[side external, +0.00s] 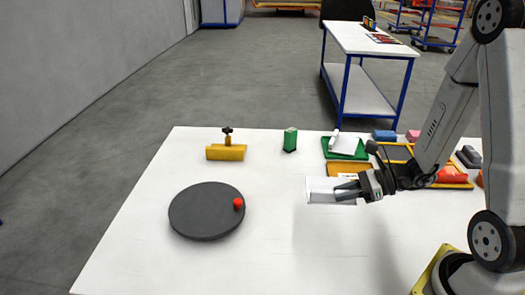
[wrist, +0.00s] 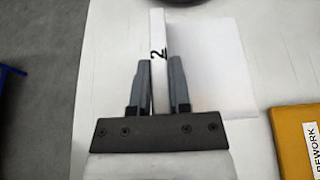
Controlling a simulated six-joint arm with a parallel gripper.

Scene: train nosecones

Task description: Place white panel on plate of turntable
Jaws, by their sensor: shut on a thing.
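My gripper (side external: 345,191) is shut on a white panel (side external: 318,190) and holds it up over the white table, to the right of the turntable. In the wrist view the panel (wrist: 159,50) stands edge-on between the two fingers (wrist: 160,85), with a black "2" on its edge. The turntable's dark grey round plate (side external: 200,212) lies on the left part of the table, apart from the panel. A red knob (side external: 238,203) sits near the plate's right rim. A bit of the dark plate (wrist: 168,3) shows at the top of the wrist view.
A yellow block with a dark knob (side external: 226,152) and a green block (side external: 290,140) stand behind the plate. A green tray (side external: 330,154) with a white piece and an orange tray (side external: 335,169), labelled "REWORK" in the wrist view (wrist: 290,125), lie behind my gripper. The table between plate and panel is clear.

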